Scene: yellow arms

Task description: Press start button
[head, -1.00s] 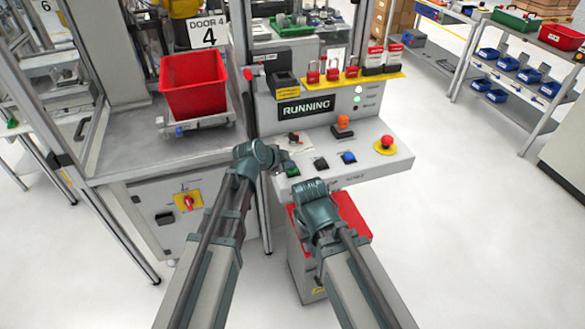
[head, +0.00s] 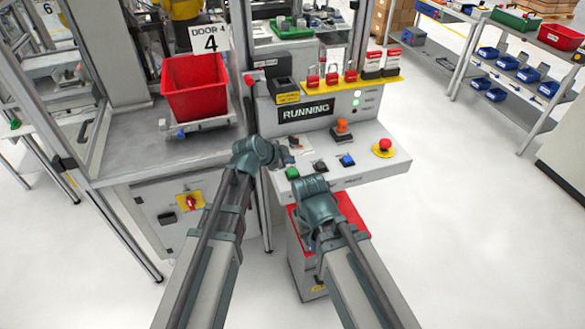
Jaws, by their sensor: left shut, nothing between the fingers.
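The control panel (head: 365,166) stands ahead with a sloped grey top. A green button (head: 292,173) sits at its near left edge; I cannot read its label. A black switch (head: 320,166) and a blue button (head: 347,160) sit to its right. A display above reads RUNNING (head: 306,111), and a green lamp is lit beside it. My left gripper (head: 287,156) is shut and empty, just above and behind the green button, apart from it. My right arm ends in front of the panel; its fingers are hidden behind its wrist.
A red emergency button (head: 382,147) on a yellow base is at the panel's right. An orange-topped switch (head: 341,128) stands further back. Red padlocks hang on a yellow rack (head: 345,86).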

